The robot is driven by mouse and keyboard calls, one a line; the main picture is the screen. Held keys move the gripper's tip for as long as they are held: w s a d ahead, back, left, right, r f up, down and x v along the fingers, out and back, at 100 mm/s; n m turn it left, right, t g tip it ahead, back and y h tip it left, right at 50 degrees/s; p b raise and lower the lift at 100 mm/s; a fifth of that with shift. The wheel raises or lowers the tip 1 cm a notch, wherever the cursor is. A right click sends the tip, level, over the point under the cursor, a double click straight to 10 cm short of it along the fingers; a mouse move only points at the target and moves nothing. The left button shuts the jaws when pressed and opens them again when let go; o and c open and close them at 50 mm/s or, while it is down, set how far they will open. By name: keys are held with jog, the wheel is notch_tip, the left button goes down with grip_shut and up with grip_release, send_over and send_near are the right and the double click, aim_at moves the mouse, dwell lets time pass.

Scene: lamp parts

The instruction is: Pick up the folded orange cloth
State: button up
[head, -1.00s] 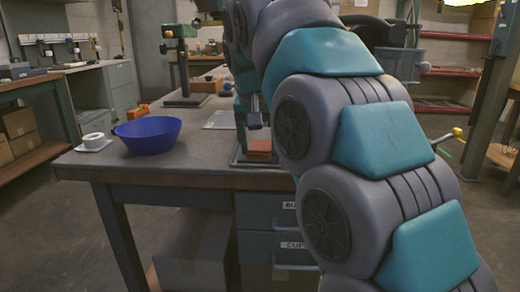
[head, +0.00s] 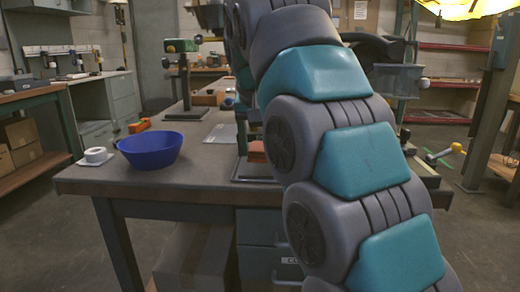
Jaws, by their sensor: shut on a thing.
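The folded orange cloth (head: 256,152) shows as a small flat stack beside my arm, above a thin dark frame or tray (head: 250,180) near the table's front edge. Its right part is hidden behind my arm. My gripper (head: 254,134) is at the top of the cloth, shut on it, and holds it a little above the table. The fingertips are small and partly hidden, so the exact grip does not show.
A blue bowl (head: 150,151) and a white roll (head: 95,156) stand on the workbench (head: 200,183) to the left. A green-topped stand (head: 184,75) is behind. Bare tabletop lies between bowl and cloth. Drawers (head: 262,236) are below.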

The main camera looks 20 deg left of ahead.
jog(key=shift+s+d+r+b, duration=0.1)
jog(key=shift+s+d+b, duration=0.1)
jog(key=shift+s+d, duration=0.3)
jog(key=shift+s+d+b, duration=0.15)
jog(key=shift+s+b, duration=0.05)
jog(key=shift+s, duration=0.5)
jog(key=s+d+r+b, duration=0.1)
jog(key=s+d, duration=0.5)
jog(key=s, duration=0.5)
jog(key=shift+s+r, duration=0.2)
jog(key=shift+s, duration=0.2)
jog(key=o, duration=0.7)
jog(key=c, duration=0.5)
jog(key=shift+c, duration=0.2)
